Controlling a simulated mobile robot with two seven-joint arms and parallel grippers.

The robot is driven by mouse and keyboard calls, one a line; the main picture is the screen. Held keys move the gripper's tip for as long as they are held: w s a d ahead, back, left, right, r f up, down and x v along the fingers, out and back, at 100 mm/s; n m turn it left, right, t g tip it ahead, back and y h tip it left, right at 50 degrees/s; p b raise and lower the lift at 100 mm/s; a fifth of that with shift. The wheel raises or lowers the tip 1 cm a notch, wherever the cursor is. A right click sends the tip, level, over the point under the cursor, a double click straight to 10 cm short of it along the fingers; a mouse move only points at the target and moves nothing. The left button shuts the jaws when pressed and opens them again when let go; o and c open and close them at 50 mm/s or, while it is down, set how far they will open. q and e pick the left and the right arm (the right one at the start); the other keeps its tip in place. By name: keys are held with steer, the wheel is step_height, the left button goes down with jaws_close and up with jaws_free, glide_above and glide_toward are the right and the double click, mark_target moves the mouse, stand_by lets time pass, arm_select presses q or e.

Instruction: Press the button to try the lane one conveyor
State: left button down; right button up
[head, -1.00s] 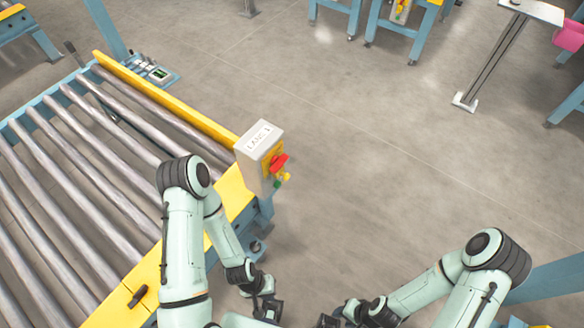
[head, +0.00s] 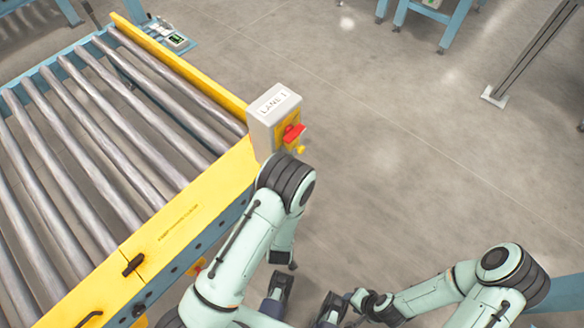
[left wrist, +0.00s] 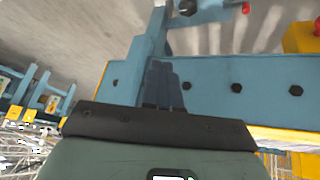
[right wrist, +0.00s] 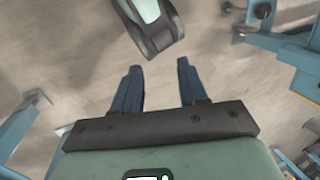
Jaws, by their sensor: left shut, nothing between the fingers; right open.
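The grey control box (head: 264,125), labelled LANE 1, stands at the conveyor's near right corner in the head view. A red knob (head: 293,133) on a yellow plate and a small yellow part (head: 300,150) show on its right face. My left arm hides the face below them, and no green button shows. My left gripper (left wrist: 163,85) is shut and empty in the left wrist view, in front of a blue rail (left wrist: 220,85). My right gripper (right wrist: 157,88) is open and empty above the floor.
The roller conveyor (head: 165,225) with its yellow edge fills the left of the head view. A red-and-yellow button (head: 196,267) sits on its side. A yellow block with a red top (left wrist: 303,37) shows in the left wrist view. Floor right of the box is clear.

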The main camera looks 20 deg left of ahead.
arm_select(q)
steer(key=w+d+r+n+t+y+b, duration=0.25)
steer(key=w+r+t+b, duration=0.2)
steer(key=w, duration=0.45)
steer(key=w+d+r+n+t+y+b, duration=0.2)
steer(key=d+r+t, duration=0.5)
steer(key=r, duration=0.4)
steer(key=shift+w+d+r+n+b, duration=0.35)
steer(key=shift+w+n+b, duration=0.25)
steer(key=shift+w+n, duration=0.5)
arm_select(e)
steer(key=w+d+f+t, duration=0.1)
steer(key=w+f, duration=0.3)
steer(key=f, duration=0.5)
steer(key=shift+w+d+t+h, duration=0.3)
steer(key=shift+w+d, duration=0.05)
arm_select(q)
steer(key=shift+w+a+m, duration=0.1)
steer(key=shift+w+m, duration=0.05)
steer(key=shift+m, duration=0.1)
arm_select(e)
steer(key=shift+f, duration=0.1)
arm_select(q)
steer(key=w+a, duration=0.3)
steer(key=a, duration=0.5)
arm_select(e)
steer(key=shift+w+d+f, duration=0.1)
steer(key=shift+w, duration=0.05)
arm_select(q)
steer(key=shift+a+f, duration=0.1)
